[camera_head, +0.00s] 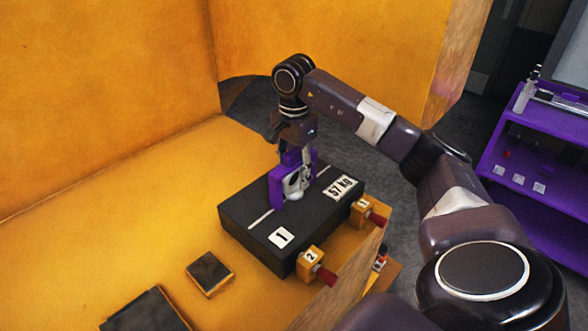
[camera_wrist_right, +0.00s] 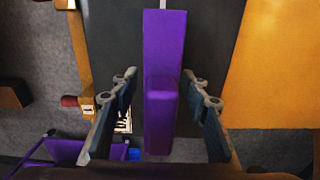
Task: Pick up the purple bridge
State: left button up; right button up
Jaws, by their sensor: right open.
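The purple bridge (camera_head: 277,190) stands on top of a black casting (camera_head: 245,222) marked "1" and "57 KG". My right gripper (camera_head: 294,182) is above the casting at the bridge and hides part of it. In the right wrist view the purple bridge (camera_wrist_right: 165,50) runs lengthwise between the two fingers of my right gripper (camera_wrist_right: 164,95). The fingers are open, one on each side, with a visible gap to the bridge on both sides. My left gripper is not in view.
Yellow clamps numbered 1 (camera_head: 362,210) and 2 (camera_head: 310,263), with red ends, sit along the casting's right edge. Dark plates (camera_head: 209,272) lie in the yellow surface at front left. Yellow walls (camera_head: 100,90) stand behind. A purple shelf cart (camera_head: 530,185) stands at right.

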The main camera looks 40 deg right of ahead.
aim_at(294, 149)
grip_shut()
jog(key=shift+r, duration=0.15)
dwell(0.5)
jog(key=shift+r, duration=0.6)
jog(key=r, duration=0.2)
jog(key=r+b, duration=0.1)
jog(key=r, duration=0.1)
jog(key=shift+w+d, duration=0.15)
jog(key=shift+w, duration=0.05)
notch_tip(294, 149, up, 15)
jog(key=p, duration=0.4)
jog(key=shift+s+f+p, duration=0.2)
jog(key=shift+p, duration=0.15)
jog(key=shift+a, duration=0.2)
